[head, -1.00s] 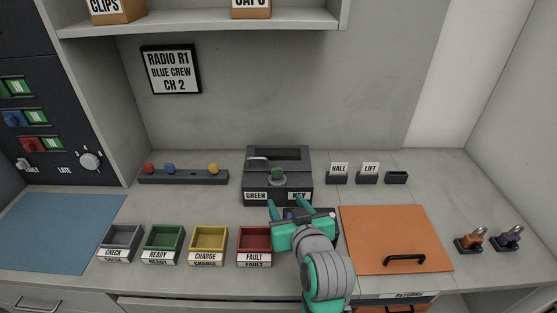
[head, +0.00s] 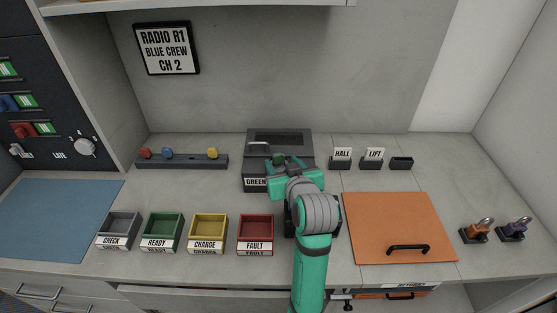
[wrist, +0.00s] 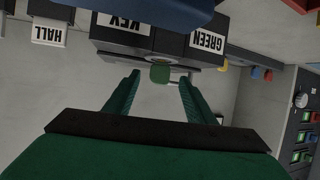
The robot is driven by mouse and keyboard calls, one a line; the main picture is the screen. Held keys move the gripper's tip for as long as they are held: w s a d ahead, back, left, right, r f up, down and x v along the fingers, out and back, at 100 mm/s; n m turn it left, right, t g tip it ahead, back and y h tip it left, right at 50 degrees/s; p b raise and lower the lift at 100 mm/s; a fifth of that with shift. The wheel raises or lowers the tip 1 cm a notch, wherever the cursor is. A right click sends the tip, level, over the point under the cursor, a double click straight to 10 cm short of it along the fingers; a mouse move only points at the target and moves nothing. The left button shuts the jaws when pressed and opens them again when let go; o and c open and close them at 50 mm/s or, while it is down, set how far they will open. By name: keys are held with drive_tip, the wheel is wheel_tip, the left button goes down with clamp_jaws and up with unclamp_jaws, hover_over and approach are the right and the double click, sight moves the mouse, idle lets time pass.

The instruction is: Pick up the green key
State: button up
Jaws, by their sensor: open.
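The green key (head: 279,159) is at the front of the dark box labelled GREEN KEY (head: 262,142), at the back middle of the counter. In the head view my arm partly covers the key and the box's label. My gripper (head: 281,168) is open and close in front of the box. In the wrist view the key (wrist: 160,73) shows as a green block centred between the tips of my open gripper (wrist: 160,82). I see a gap on each side of the key. I cannot tell how far the tips reach past it.
A bar with coloured keys (head: 183,160) lies left of the box. HALL (head: 341,164) and LIFT (head: 372,164) holders stand right of it. In front are several small bins, with the red FAULT bin (head: 255,249) nearest my arm. An orange panel (head: 385,222) lies at the right.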

sight(279, 163)
drive_tip(key=shift+x, duration=1.45)
drive_tip(key=shift+c, duration=0.3)
drive_tip(key=c, duration=1.2)
drive_tip(key=shift+o, duration=0.2)
drive_tip(key=shift+r, duration=0.15)
